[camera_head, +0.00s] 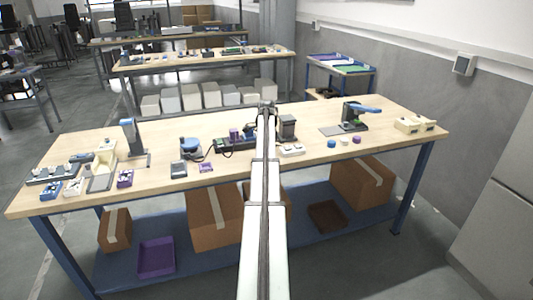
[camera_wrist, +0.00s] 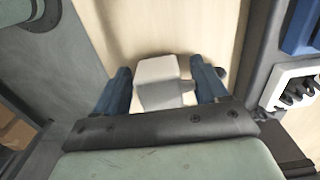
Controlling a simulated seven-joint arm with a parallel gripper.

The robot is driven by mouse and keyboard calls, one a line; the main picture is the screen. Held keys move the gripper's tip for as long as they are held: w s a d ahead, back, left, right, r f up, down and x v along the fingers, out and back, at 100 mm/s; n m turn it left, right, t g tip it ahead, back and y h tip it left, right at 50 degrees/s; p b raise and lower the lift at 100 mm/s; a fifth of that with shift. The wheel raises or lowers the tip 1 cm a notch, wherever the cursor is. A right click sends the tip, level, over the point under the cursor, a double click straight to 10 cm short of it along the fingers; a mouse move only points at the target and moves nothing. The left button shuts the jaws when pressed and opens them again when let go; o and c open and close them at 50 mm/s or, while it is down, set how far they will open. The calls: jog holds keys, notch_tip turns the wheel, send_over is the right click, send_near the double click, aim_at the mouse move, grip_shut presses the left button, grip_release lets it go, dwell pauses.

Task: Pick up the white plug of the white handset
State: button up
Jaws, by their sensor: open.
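In the wrist view, a pale white-grey block (camera_wrist: 158,82), which looks like the white plug, lies between the two blue fingers of my gripper (camera_wrist: 160,72). The fingers are spread on either side of it, with a gap visible to each. I cannot tell its height relative to the fingertips. In the head view my gripper (camera_head: 267,106) is over the middle of the workbench, and my arm hides what is beneath it. A white unit with dark buttons (camera_head: 291,150) sits just right of my arm; I cannot tell if it is the white handset.
On the workbench (camera_head: 350,170), a dark strip (camera_head: 235,148) and a purple block (camera_head: 234,136) stand left of my arm. A dark grey box (camera_head: 288,127) stands close to its right. The wrist view shows a white piece with dark knobs (camera_wrist: 293,90) at right.

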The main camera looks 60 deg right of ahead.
jog(key=shift+f, duration=0.1)
jog(key=shift+c, duration=0.3)
jog(key=c, duration=0.9)
notch_tip(320, 180, up, 10)
jog(key=shift+r, duration=0.1)
dwell(0.3)
